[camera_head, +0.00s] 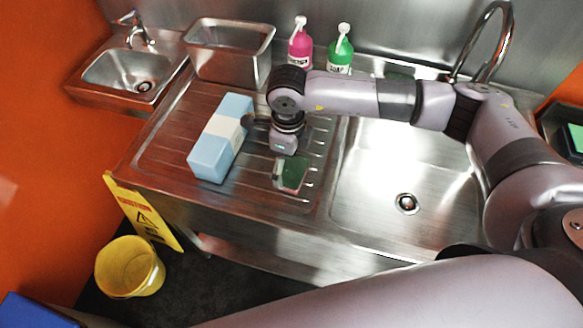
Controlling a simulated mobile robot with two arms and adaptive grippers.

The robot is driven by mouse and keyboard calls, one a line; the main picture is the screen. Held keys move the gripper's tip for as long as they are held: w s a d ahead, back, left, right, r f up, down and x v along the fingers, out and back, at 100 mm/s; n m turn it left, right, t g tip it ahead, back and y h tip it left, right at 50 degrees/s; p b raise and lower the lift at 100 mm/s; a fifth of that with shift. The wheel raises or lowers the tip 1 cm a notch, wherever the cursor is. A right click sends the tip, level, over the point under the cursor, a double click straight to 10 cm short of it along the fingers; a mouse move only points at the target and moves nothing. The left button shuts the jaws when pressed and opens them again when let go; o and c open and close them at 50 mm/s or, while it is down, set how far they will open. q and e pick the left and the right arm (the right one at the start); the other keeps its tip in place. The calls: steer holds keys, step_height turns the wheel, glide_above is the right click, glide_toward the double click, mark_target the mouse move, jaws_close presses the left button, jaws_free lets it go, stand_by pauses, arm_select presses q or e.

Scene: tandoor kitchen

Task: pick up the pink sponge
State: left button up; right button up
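No plainly pink sponge shows. A small flat green piece with pale, faintly pinkish edges (292,174) lies on the ribbed steel drainboard; I cannot tell whether it is the sponge. My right gripper (284,146) comes in from the right and points down just behind this piece, over the drainboard. Its fingers are mostly hidden by the wrist, so I cannot see whether it is open or shut. My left gripper is out of view.
A long light-blue box with a pale band (208,157) lies left of the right gripper. Behind are a steel bin (230,68), a pink bottle (299,50) and a green bottle (341,52). The sink basin (375,178) is at right. A yellow bucket (130,265) stands on the floor.

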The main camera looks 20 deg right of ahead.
mark_target(290, 169)
step_height(290, 169, down, 2)
steer(key=shift+d+f+p, duration=0.1)
steer(key=shift+d+p, duration=0.05)
steer(key=shift+p, duration=0.25)
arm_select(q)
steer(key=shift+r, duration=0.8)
arm_select(e)
steer(key=shift+f, duration=0.5)
steer(key=c, duration=0.7)
steer(key=shift+c, duration=0.2)
steer(key=shift+r, duration=0.1)
steer(key=shift+r, duration=0.45)
arm_select(q)
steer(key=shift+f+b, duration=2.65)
steer(key=shift+b, duration=0.05)
arm_select(e)
step_height(290, 169, up, 19)
